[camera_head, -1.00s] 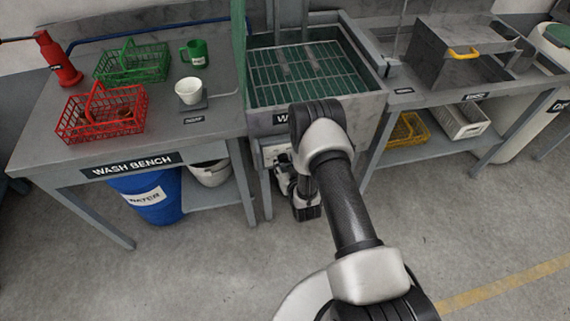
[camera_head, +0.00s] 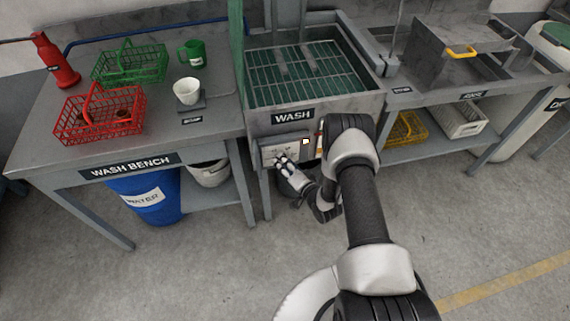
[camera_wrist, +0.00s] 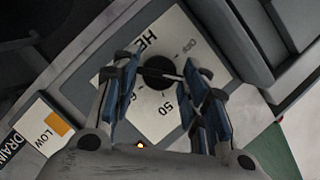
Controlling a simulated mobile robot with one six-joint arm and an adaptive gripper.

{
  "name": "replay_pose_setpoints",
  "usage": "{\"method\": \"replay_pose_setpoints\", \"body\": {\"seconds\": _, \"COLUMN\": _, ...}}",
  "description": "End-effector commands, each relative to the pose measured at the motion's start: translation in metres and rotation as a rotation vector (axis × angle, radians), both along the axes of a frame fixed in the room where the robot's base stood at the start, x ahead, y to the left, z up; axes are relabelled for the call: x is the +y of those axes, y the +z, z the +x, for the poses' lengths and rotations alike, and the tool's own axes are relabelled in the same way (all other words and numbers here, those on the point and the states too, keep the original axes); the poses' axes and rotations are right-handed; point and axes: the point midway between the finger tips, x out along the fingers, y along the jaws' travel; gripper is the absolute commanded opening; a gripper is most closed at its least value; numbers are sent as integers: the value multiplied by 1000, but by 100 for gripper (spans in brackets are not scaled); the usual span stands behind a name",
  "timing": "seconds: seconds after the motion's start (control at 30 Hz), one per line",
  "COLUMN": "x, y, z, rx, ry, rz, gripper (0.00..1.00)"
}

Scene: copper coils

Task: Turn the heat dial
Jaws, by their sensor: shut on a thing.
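The heat dial (camera_wrist: 159,80) is a round dark knob on a white plate (camera_wrist: 150,122). The plate carries part of the word HEAT, OFF, 50 and a partly hidden 60. In the wrist view my gripper (camera_wrist: 160,68) has one blue-padded finger on each side of the dial and is shut on it. A dark bar lies across the knob between the fingertips. In the head view my gripper (camera_head: 284,163) reaches the pale control panel (camera_head: 268,152) under the WASH sign. The dial is too small to make out there.
The wash sink (camera_head: 345,103) with a green grate is above the panel. A LOW-marked plate (camera_wrist: 44,127) and DRAIN label (camera_wrist: 12,148) lie beside the dial. The wash bench (camera_head: 60,150) stands left, with a blue bin (camera_head: 146,197) below.

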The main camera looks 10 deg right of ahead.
Motion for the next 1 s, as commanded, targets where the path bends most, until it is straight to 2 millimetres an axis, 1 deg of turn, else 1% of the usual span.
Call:
{"method": "replay_pose_setpoints", "body": {"seconds": 0.1, "x": 0, "y": -1, "z": -1, "rx": 2, "ry": 0, "rz": 53, "gripper": 17}}
{"method": "replay_pose_setpoints", "body": {"seconds": 0.3, "x": 0, "y": -2, "z": -1, "rx": 3, "ry": -1, "rz": 102, "gripper": 17}}
{"method": "replay_pose_setpoints", "body": {"seconds": 0.8, "x": 0, "y": -2, "z": -1, "rx": 3, "ry": 1, "rz": 116, "gripper": 17}}
{"method": "replay_pose_setpoints", "body": {"seconds": 0.83, "x": 0, "y": -2, "z": -1, "rx": 3, "ry": 1, "rz": 116, "gripper": 43}}
{"method": "replay_pose_setpoints", "body": {"seconds": 1.0, "x": 0, "y": -1, "z": 0, "rx": 2, "ry": 0, "rz": 116, "gripper": 54}}
